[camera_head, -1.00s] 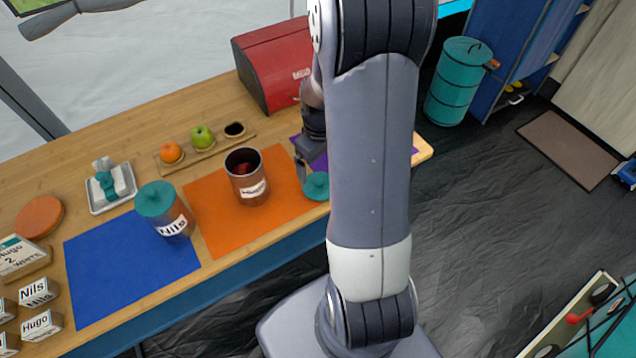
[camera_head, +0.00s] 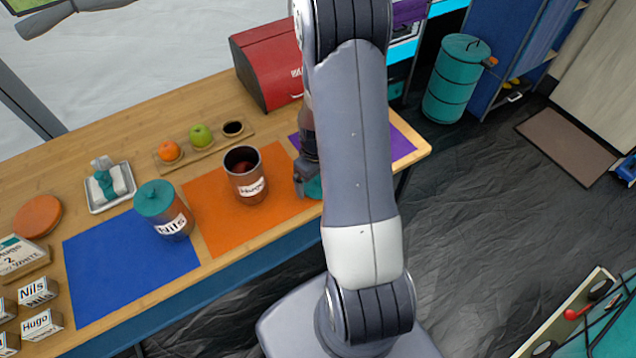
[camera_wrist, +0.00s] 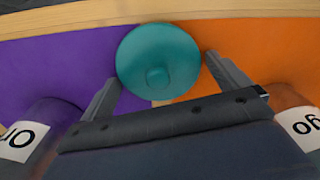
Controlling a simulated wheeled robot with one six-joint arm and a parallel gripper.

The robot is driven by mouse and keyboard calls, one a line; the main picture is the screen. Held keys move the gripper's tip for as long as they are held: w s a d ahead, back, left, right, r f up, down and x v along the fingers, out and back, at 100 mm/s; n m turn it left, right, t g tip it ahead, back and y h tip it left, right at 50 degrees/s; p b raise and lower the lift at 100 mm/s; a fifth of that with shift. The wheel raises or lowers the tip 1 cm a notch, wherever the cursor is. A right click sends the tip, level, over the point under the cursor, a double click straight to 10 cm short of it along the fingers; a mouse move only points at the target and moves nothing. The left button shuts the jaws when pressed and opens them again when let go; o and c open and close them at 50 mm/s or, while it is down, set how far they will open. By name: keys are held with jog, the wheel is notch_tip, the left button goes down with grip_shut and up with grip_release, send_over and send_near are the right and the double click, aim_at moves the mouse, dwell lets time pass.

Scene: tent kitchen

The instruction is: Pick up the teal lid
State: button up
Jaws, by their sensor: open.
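A round teal lid (camera_wrist: 158,62) with a small knob lies near the table's front edge, across the border of the purple mat (camera_wrist: 50,70) and the orange mat (camera_wrist: 275,55). In the head view my arm hides most of the lid (camera_head: 314,187). My gripper (camera_wrist: 160,80) is open in the wrist view, with one finger at each side of the lid's near part. I cannot tell whether the fingers touch it. A second teal lid (camera_head: 153,197) sits on the jar labelled Nils (camera_head: 172,222) on the blue mat (camera_head: 125,265).
An open labelled jar (camera_head: 246,180) stands on the orange mat, left of my gripper. Labelled jars flank my gripper in the wrist view. A red bread box (camera_head: 268,65) stands behind. A tray holds an orange (camera_head: 169,151) and a green apple (camera_head: 200,135).

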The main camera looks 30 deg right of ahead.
jog(key=shift+c, duration=0.2)
jog(key=c, duration=0.7)
jog(key=shift+r, duration=0.1)
jog(key=shift+c, duration=0.2)
